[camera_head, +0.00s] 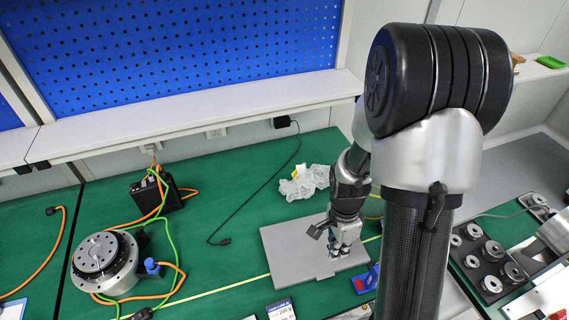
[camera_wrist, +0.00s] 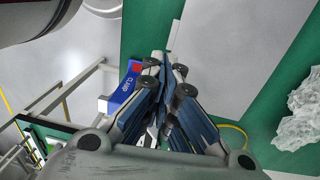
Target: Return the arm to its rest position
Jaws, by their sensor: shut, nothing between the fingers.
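My gripper (camera_head: 342,244) is over the right part of a grey plate (camera_head: 290,256) on the green table in the head view. In the wrist view my gripper (camera_wrist: 168,62) has its blue-padded fingers drawn together, with nothing seen between them. The grey plate (camera_wrist: 225,60) lies beyond the fingers there. My arm reaches in from the right of the head view and hides part of the table behind it. How far the fingertips are from the plate is hard to tell.
A round actuator (camera_head: 104,262) with orange and green cables stands at left, near a black box (camera_head: 157,192). A crumpled plastic bag (camera_head: 304,182) lies behind the plate. A blue clamp (camera_head: 366,278) is beside the plate. A black rack with several metal parts (camera_head: 487,262) stands at right.

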